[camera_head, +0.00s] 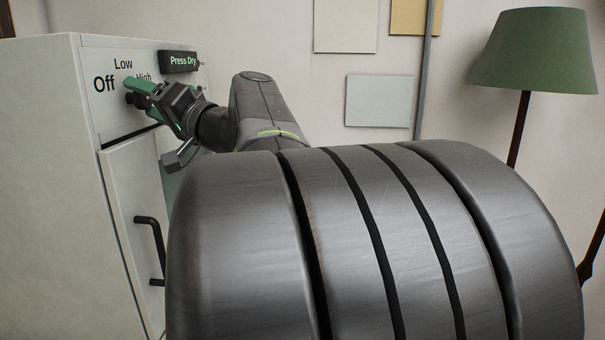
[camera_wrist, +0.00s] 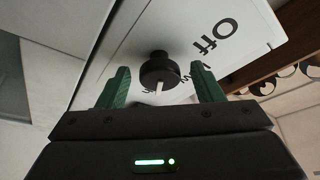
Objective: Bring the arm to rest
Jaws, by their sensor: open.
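My gripper (camera_head: 140,91) is at the control panel of a white cabinet (camera_head: 50,170) on the left, with my arm reaching across from the right. In the wrist view my gripper (camera_wrist: 163,82) has its two green fingers apart. A black round knob (camera_wrist: 158,70) with a pale pointer mark stands between and just beyond the fingers, with a gap on both sides. The knob is mostly hidden by my gripper in the head view. The panel (camera_wrist: 200,30) carries the words Off, Low and High.
A black sign reading "Press Dry" (camera_head: 180,62) is at the panel's upper right. A dark handle (camera_head: 150,250) sticks out from the cabinet door below. A green-shaded lamp (camera_head: 535,50) stands at the right. My own large arm link fills the lower middle of the head view.

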